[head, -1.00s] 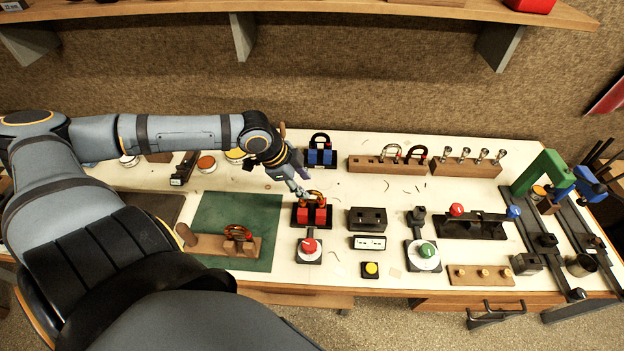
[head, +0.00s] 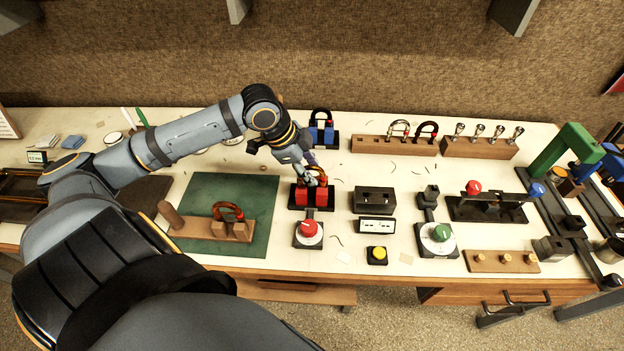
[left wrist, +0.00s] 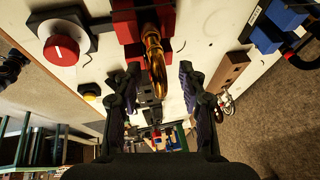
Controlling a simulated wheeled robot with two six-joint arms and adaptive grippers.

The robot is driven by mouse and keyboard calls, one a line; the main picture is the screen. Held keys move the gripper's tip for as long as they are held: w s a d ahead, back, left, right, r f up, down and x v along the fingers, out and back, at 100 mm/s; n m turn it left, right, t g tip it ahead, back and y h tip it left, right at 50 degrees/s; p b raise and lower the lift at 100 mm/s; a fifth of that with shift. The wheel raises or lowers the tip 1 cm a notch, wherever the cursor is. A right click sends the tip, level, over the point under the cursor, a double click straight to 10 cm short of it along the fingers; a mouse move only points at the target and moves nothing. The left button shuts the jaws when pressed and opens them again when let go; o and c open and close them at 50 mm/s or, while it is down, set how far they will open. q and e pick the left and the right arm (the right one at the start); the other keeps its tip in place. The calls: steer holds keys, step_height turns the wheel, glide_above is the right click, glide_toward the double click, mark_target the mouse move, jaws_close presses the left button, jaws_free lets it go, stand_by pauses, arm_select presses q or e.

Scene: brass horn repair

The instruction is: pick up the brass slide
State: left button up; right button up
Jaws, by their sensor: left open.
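The brass slide (left wrist: 155,62) is a shiny gold U-shaped tube. It stands upright in a red two-block holder (head: 300,196), its bend rising above the blocks. My left gripper (head: 313,174) is above this holder at the slide's bend and hides part of it in the head view. In the left wrist view the left gripper (left wrist: 159,80) is open, with one finger on each side of the slide. I cannot tell whether either finger touches it. My right gripper is in neither view.
A red knob (head: 309,229) stands in front of the holder and a black block (head: 374,199) to its right. A blue holder (head: 322,134) is behind. A wooden stand (head: 196,228) with another bent tube sits on the green mat (head: 262,190) at left.

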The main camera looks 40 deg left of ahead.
arm_select(q)
jaws_close()
stand_by(0.4)
step_height(320, 180, up, 10)
steer(key=shift+r+p, duration=0.1)
steer(key=shift+p, duration=0.55)
step_height(320, 180, up, 7)
steer(key=p, duration=0.8)
steer(key=shift+r, duration=0.2)
